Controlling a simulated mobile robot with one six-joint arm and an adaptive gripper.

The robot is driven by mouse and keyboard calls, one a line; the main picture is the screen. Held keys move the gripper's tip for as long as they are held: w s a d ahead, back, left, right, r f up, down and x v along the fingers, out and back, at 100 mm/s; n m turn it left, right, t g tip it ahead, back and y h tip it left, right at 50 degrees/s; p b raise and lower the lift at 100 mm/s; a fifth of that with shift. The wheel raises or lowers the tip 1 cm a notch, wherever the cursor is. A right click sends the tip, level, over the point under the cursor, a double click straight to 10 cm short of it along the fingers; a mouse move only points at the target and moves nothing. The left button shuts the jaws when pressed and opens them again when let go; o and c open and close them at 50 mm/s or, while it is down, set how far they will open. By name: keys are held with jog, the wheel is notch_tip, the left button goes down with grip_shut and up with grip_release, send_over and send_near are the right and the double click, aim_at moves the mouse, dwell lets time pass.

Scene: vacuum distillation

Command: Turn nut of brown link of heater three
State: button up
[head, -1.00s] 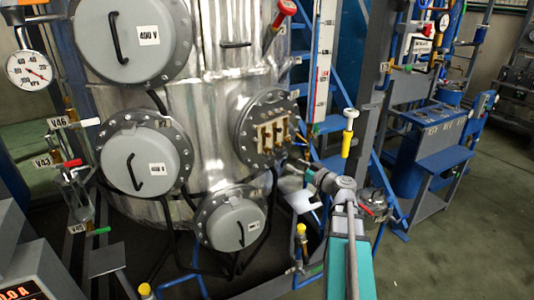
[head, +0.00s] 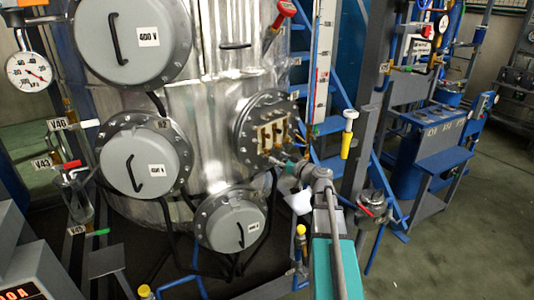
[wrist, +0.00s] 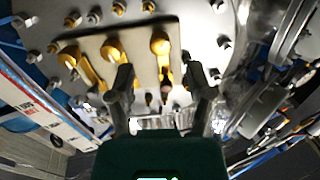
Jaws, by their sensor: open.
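The uncovered heater (head: 246,142) is a round bolted flange on the right side of the metal tank, with a pale terminal plate and brass-coloured links (head: 272,134). In the wrist view the plate (wrist: 136,58) carries several brass links with round nuts (wrist: 160,46). A small brownish piece (wrist: 165,90) shows between my fingers; I cannot tell for sure whether it is the brown link. My gripper (wrist: 160,76) is open, its two dark fingers apart in front of the plate, with nothing visibly held. In the head view my gripper (head: 280,161) is at the heater's lower right edge, small and partly unclear.
Closed heater covers (head: 140,163) with black handles stand left of and below the open heater (head: 232,224). A red-handled valve (head: 283,12) is above it. A blue ladder frame (head: 345,100) and a yellow-and-white post (head: 347,135) stand to the right. Open floor lies at far right.

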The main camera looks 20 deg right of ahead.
aim_at(269, 153)
jog(key=shift+x, duration=2.9)
